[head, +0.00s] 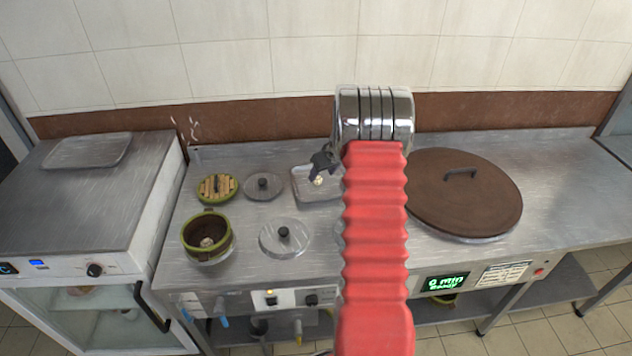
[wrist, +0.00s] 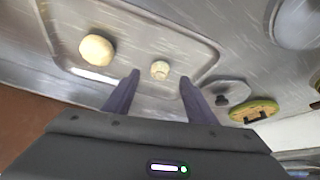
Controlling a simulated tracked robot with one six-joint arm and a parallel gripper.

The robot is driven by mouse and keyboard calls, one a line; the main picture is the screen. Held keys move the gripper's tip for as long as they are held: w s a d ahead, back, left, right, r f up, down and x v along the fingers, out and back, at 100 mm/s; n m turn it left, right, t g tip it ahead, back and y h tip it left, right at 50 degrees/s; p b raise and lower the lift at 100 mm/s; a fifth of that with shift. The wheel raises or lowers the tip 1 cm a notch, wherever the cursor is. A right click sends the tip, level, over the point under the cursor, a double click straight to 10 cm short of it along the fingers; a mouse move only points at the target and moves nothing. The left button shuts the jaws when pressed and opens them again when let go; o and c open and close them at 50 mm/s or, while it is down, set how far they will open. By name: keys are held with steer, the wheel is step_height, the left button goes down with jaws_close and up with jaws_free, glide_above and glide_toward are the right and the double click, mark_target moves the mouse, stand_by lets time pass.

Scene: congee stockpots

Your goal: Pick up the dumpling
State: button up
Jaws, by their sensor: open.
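A small pale dumpling (wrist: 160,69) with a pleated-looking top lies on a shallow metal tray (wrist: 205,52). A larger smooth round bun (wrist: 97,50) lies on the same tray, to the left in the wrist view. My gripper (wrist: 159,76) is open and empty, and the dumpling shows between its fingertips; whether they touch it I cannot tell. In the head view my gripper (head: 320,164) hangs over the tray (head: 303,197), with a small pale piece (head: 318,181) just below it. My red arm hides the tray's right part.
Left of the tray are a grey lid (head: 263,184), a green-rimmed bamboo lid (head: 217,187), another metal lid (head: 284,238) and an open green steamer (head: 207,230) with a pale piece inside. A large brown lid (head: 468,200) is at right. The counter's far right is clear.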

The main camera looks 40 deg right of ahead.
mark_target(318, 178)
steer(key=shift+w+f, duration=0.15)
steer(key=shift+f, duration=0.05)
steer(key=shift+x, duration=2.6)
steer(key=shift+w+r, duration=0.1)
steer(key=c, duration=1.1)
